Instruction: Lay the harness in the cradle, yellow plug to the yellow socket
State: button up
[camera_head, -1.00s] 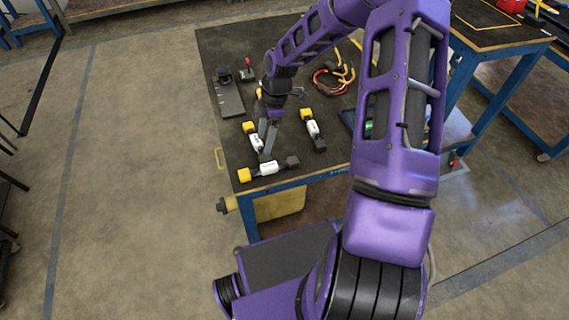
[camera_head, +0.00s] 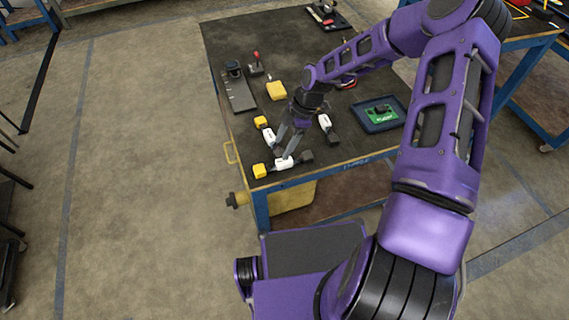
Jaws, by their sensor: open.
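Several harnesses lie on the dark bench, each with a white middle. The near harness (camera_head: 284,164) has its yellow plug at left and its dark plug at right. The left harness (camera_head: 269,135) has its yellow plug at the far end; my fingers hide its dark end. The right harness (camera_head: 325,122) shows its white middle and dark plug; its far end is hidden behind my arm. My gripper (camera_head: 282,153) is open, pointing down, with fingertips just beyond the near harness's white middle. I cannot tell whether they touch it. I cannot surely identify the cradle or its yellow socket.
A grey plate with a black part (camera_head: 238,92) and a small red-topped device (camera_head: 256,64) stand at the bench's left. A yellow block (camera_head: 276,90) lies beyond my gripper. A blue tray with a green board (camera_head: 380,113) is at right. Bare bench top lies farther back.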

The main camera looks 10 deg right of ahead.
send_over(272, 165)
jog(key=d, duration=0.2)
notch_tip(272, 165, down, 4)
jog(key=shift+s+f, duration=0.15)
jog(key=shift+f, duration=0.05)
jog(key=shift+w+x, duration=0.2)
jog(key=shift+x, duration=1.1)
jog(key=shift+w+x, duration=0.15)
jog(key=shift+x, duration=1.1)
jog(key=shift+d+f, duration=0.1)
jog(key=shift+d, duration=0.05)
grip_shut()
